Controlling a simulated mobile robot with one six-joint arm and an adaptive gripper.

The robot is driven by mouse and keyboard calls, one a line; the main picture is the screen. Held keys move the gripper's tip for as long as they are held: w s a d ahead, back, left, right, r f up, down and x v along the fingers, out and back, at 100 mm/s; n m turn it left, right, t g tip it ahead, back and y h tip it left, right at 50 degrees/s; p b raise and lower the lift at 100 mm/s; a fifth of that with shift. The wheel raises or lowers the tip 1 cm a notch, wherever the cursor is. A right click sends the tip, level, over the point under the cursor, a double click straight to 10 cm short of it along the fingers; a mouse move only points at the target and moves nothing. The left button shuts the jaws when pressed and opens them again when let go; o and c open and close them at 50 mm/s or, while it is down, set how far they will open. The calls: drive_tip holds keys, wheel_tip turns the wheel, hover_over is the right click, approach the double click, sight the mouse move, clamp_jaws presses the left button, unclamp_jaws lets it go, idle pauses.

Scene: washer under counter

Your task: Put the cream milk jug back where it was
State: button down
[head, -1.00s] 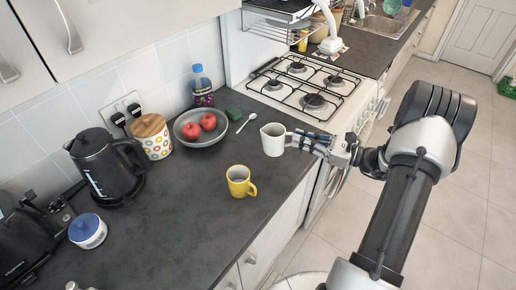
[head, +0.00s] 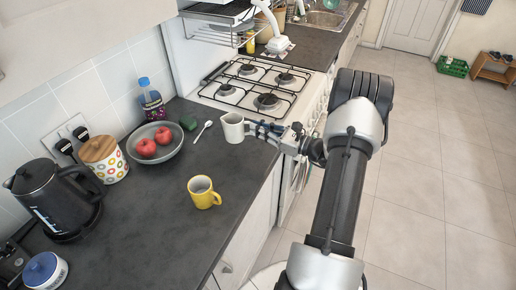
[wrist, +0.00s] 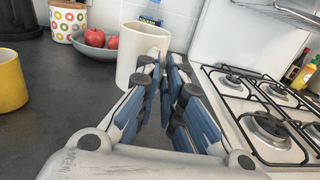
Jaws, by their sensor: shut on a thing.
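The cream milk jug (head: 232,128) is upright at the counter's right edge, near the hob. It also shows in the wrist view (wrist: 133,52), just beyond the fingers. My gripper (head: 257,129) reaches in from the right and is shut on the jug's handle side. In the wrist view the blue-padded fingers (wrist: 163,82) are close together and largely hide the handle. I cannot tell whether the jug's base touches the worktop.
A yellow mug (head: 202,192) stands on the dark counter (head: 150,225) in front of the jug. The gas hob (head: 262,88) is behind. The counter's middle front is clear.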

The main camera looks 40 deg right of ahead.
drive_tip(key=shift+f+b, duration=0.85)
drive_tip(key=shift+f, duration=2.75)
drive_tip(key=shift+f, duration=0.25)
drive_tip(key=c, duration=1.7)
unclamp_jaws()
drive_tip(key=shift+r, duration=0.15)
